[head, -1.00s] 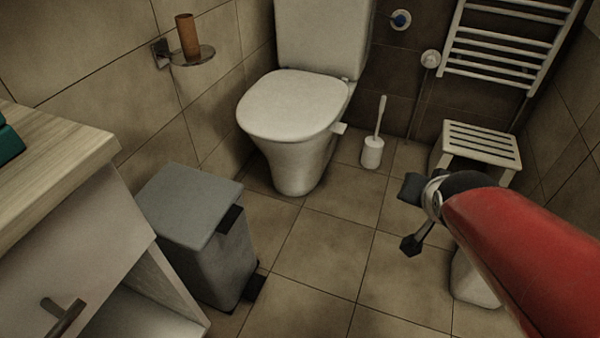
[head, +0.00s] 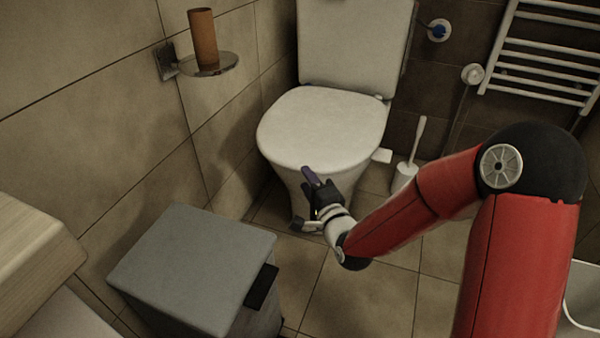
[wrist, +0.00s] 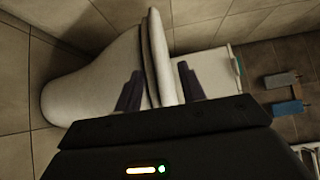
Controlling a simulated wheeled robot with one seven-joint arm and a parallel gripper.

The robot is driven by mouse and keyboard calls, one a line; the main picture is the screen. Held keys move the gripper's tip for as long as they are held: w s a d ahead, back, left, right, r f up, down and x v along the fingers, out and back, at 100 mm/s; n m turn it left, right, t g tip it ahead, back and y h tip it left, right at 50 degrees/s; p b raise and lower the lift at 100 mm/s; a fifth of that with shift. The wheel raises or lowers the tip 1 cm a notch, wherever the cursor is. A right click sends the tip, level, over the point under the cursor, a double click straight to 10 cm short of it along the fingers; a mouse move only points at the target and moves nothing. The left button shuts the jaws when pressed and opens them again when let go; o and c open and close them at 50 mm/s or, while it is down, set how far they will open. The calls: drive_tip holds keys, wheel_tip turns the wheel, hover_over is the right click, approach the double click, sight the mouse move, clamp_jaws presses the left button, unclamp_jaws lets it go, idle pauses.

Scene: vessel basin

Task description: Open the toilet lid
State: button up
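The white toilet lid (head: 322,120) lies closed and flat on the toilet (head: 325,182) in the head view. My gripper (head: 313,180) is just in front of and below the lid's front edge. In the wrist view, which is turned sideways, my gripper (wrist: 160,90) has its two dark fingers apart. The lid's edge (wrist: 165,60) and the seat beside it appear in the gap between them. The left finger overlaps the bowl side in the picture. I cannot tell whether either finger touches the toilet.
A grey bin (head: 195,265) stands front left, near a wooden-topped cabinet (head: 30,240). A toilet brush (head: 408,170) stands right of the toilet. A towel radiator (head: 540,60) and a shelf with a brown cup (head: 203,40) are on the walls. Floor right of the bin is clear.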

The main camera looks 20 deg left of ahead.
drive_tip(key=x, duration=0.5)
drive_tip(key=shift+w+a, duration=0.1)
clamp_jaws()
